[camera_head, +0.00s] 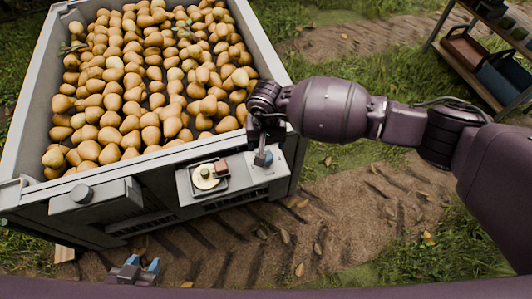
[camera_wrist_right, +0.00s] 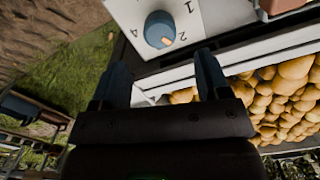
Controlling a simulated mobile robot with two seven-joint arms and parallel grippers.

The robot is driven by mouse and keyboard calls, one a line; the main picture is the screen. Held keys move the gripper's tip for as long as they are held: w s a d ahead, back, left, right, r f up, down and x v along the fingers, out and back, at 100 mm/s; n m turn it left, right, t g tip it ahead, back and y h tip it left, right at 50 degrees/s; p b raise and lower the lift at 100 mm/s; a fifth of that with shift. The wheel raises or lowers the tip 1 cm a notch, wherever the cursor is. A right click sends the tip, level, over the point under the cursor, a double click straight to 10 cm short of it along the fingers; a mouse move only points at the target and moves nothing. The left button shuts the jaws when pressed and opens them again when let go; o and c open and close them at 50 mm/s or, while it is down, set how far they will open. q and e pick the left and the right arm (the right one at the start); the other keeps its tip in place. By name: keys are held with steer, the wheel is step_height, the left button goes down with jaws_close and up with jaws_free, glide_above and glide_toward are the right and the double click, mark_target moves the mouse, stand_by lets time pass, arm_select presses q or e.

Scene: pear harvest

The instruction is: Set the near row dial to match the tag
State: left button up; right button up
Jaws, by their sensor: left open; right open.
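The dial (camera_wrist_right: 160,29) is a round blue-grey knob with an orange mark, on a white plate (camera_wrist_right: 118,12) with digits 1, 2 and 4 visible. The plate is also at the right end of the crate's front panel in the head view (camera_head: 270,172). My right gripper (camera_wrist_right: 164,78) is open and empty, its fingertips close to the dial but not around it. In the head view it hangs over the plate (camera_head: 262,140). My left gripper (camera_head: 144,265) is open and empty at the bottom. I cannot make out a tag.
A grey crate (camera_head: 22,122) full of pears stands at the left. Its front carries a round yellowish gauge (camera_head: 205,178), a red-brown block (camera_head: 221,167) and a grey box (camera_head: 95,200). A shelf with bins (camera_head: 485,60) is at the upper right. Bare soil lies in front.

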step_height(320, 180, down, 7)
steer(key=shift+r+b, duration=0.1)
steer(key=shift+b, duration=0.6)
steer(key=c, duration=0.9)
